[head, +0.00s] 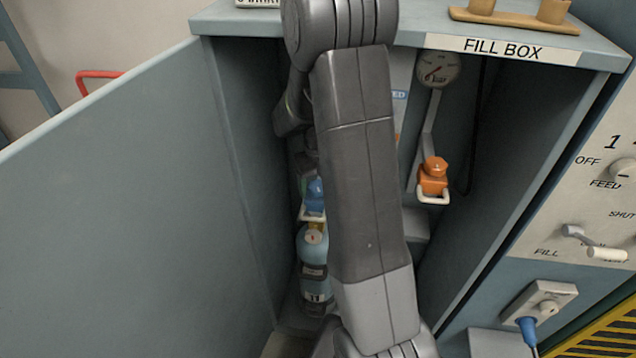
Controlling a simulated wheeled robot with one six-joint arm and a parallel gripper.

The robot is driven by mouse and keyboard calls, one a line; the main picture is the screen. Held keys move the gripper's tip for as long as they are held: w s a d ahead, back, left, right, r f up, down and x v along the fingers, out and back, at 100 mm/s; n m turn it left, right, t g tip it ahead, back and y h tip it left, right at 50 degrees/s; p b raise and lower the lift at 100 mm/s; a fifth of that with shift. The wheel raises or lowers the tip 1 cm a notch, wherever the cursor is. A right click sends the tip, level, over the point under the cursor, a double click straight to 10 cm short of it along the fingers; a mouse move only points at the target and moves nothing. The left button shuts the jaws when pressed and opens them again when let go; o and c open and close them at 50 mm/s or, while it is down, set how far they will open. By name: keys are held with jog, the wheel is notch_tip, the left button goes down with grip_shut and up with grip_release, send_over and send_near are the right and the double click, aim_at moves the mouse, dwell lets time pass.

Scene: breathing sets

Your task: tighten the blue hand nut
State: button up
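A blue hand nut (315,196) shows inside the open fill box, just left of my arm. It sits above a white bracket (310,216) and a yellow part, over a blue cylinder (313,262). My arm hangs down across the middle of the box and hides part of the nut's right side. A dark grey part (306,165) shows just above the nut; it may be my gripper, but its fingers cannot be made out. I cannot tell whether it touches the nut or how tight the nut is.
The fill box (600,58) has its door (120,210) swung open to the left. An orange fitting (434,172) with a white loop and a pressure gauge (438,69) are right of my arm. A control panel (560,205) with a lever stands at the right.

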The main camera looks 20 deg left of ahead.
notch_tip(320, 180, up, 8)
jog(key=shift+f, duration=0.25)
dwell(0.5)
